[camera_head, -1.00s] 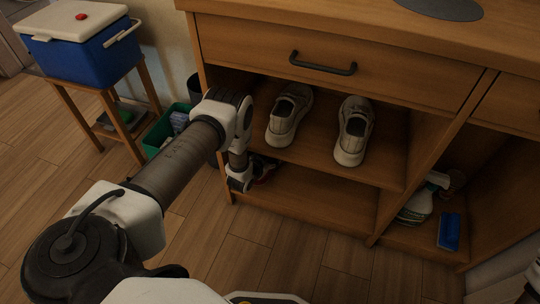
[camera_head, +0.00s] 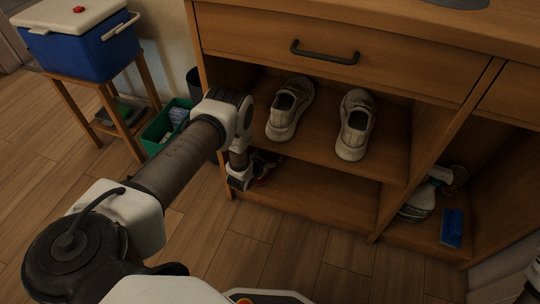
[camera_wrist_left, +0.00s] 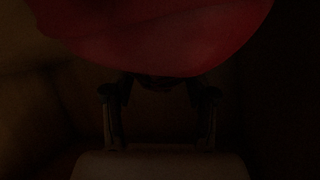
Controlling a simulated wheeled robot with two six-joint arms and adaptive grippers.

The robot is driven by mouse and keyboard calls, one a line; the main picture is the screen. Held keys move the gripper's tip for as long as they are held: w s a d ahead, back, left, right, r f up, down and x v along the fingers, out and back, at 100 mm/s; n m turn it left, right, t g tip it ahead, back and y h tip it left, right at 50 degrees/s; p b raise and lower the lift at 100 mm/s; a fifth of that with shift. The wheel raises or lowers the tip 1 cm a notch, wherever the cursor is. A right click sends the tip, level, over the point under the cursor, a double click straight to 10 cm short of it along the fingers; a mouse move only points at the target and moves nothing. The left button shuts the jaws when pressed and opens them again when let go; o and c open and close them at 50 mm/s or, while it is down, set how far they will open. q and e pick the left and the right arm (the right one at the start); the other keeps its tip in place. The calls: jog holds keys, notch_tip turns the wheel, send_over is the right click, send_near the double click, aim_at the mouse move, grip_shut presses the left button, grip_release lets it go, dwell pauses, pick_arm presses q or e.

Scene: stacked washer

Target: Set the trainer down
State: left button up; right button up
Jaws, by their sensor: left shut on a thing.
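My left gripper (camera_head: 258,167) reaches into the lower compartment of the wooden cabinet (camera_head: 228,57), at its left end. It is shut on a red trainer (camera_head: 266,176), of which only a small red and dark part shows in the head view. In the left wrist view the trainer (camera_wrist_left: 165,35) fills the top of the dark picture as a rounded red shape, just beyond the fingers (camera_wrist_left: 160,90). Whether the trainer touches the lower shelf (camera_head: 315,195) I cannot tell.
A pair of pale shoes (camera_head: 290,108) (camera_head: 355,125) stands on the shelf above. A spray bottle (camera_head: 420,198) and a blue item (camera_head: 452,228) sit in the right compartment. A green bin (camera_head: 160,130) and a blue cooler (camera_head: 85,50) on a stand are at the left. The lower shelf's middle looks clear.

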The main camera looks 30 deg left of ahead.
pick_arm(q)
jog(key=o, duration=1.6)
jog(key=shift+c, duration=0.2)
jog(key=shift+s, duration=0.15)
jog(key=v, duration=1.1)
jog(key=shift+s+r, duration=0.15)
jog(key=shift+s, duration=0.15)
